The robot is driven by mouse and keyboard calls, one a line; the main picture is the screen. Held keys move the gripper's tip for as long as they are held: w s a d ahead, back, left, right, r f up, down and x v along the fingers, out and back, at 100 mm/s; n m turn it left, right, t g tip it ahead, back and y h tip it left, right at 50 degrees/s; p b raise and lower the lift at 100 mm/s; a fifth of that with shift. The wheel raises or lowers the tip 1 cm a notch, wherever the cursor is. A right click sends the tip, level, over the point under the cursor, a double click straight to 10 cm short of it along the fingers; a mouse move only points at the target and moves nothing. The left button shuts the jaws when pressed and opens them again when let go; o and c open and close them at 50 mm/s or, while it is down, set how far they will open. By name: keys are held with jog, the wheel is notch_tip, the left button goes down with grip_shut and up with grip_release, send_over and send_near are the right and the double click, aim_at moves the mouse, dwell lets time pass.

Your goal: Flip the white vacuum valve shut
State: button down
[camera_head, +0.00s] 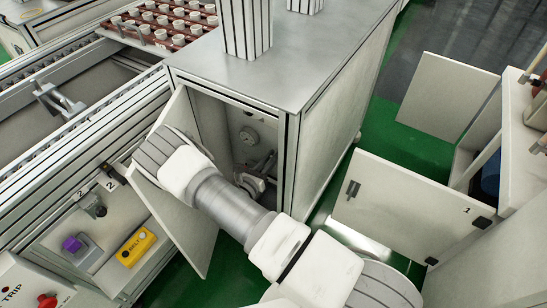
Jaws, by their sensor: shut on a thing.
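The cabinet (345,110) under the grey metal top stands open, its pale door (190,235) swung out to the left. My arm crosses in front of this opening and hides much of it. Inside, at the back, is a pale round fitting (247,136); I cannot tell what it is. Below it, what looks like my gripper (266,164) shows small and partly hidden behind my arm. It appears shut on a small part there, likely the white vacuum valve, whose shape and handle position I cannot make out.
A second pale door marked 1 (405,205) hangs open at the right. A conveyor (75,125) runs at the left, with a yellow box (136,246) and purple knob (71,244) on its side. A tray of white pots (125,40) stands behind. Green floor shows between the cabinets.

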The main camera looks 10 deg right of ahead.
jog(key=n, duration=0.2)
jog(key=w+a+f+n, duration=0.1)
jog(key=n, duration=0.4)
jog(key=shift+w+a+f, duration=0.25)
jog(key=shift+w+a, duration=0.1)
jog(key=shift+w+a+f+n+b, duration=0.1)
jog(key=shift+f+n+b, duration=0.3)
jog(key=shift+n, duration=1.05)
jog(key=shift+w+a+f+n+b, duration=0.15)
jog(key=shift+f+n, duration=0.4)
jog(key=shift+n, duration=0.85)
jog(key=shift+w+a+f+n+b, duration=0.1)
jog(key=shift+f+n+b, duration=0.3)
jog(key=shift+n, duration=1.05)
jog(key=shift+f, duration=0.15)
jog(key=c, duration=0.8)
grip_release()
jog(key=p+v, duration=0.2)
jog(key=v, duration=0.5)
jog(key=shift+s+a, duration=0.2)
